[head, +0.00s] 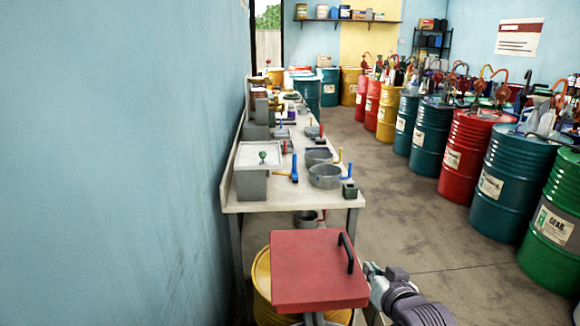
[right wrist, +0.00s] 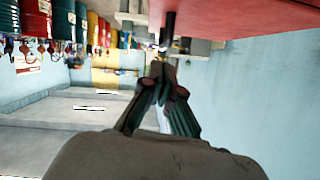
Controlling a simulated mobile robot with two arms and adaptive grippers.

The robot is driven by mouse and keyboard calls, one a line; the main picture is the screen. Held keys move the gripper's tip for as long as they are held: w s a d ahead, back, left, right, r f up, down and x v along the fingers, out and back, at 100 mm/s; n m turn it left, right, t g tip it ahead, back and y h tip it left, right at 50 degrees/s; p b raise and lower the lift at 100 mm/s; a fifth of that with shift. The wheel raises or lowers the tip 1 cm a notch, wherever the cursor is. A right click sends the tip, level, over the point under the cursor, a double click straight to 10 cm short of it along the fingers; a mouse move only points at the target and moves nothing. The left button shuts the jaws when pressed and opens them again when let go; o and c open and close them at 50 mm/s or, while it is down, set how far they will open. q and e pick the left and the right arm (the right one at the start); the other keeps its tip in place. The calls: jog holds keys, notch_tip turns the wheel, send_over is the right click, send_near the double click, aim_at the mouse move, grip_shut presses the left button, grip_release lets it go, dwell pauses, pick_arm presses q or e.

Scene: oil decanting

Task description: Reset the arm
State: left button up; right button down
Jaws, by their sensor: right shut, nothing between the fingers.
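My right gripper (head: 371,269) is at the bottom of the head view, just right of a square red lid (head: 308,285) with a black bar handle (head: 346,253). The lid is above a yellow drum (head: 262,285), which it partly hides. In the right wrist view the fingers of my right gripper (right wrist: 163,72) are closed together and empty. The red lid (right wrist: 255,25) fills the top right there, with the dark handle (right wrist: 169,28) just beyond the fingertips; I cannot tell whether they touch. My left gripper is not in view.
A long workbench (head: 290,205) runs along the left wall, holding a grey lidded bin (head: 252,185), a round grey pan (head: 325,177) and small tools. Several drums, such as a red one (head: 470,160), line the right side. The floor between (head: 400,225) is clear.

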jog(key=s+f+n+g, duration=0.1)
jog(key=s+f+g, duration=0.3)
jog(key=s+f, duration=0.5)
jog(key=s+a+f+n+g, duration=0.1)
jog(key=s+f+g, duration=0.25)
jog(key=s, duration=0.95)
jog(key=s+f+n+g, duration=0.25)
jog(key=s+f, duration=0.45)
jog(key=s, duration=0.4)
notch_tip(320, 180, down, 25)
jog(key=g, duration=0.2)
jog(key=s+d+f+g, duration=0.1)
jog(key=s+d+f, duration=0.1)
jog(key=s+f, duration=1.5)
jog(key=shift+d+f+h, duration=0.2)
jog(key=shift+d+h, duration=0.15)
jog(key=shift+h, duration=0.05)
jog(key=shift+m, duration=0.25)
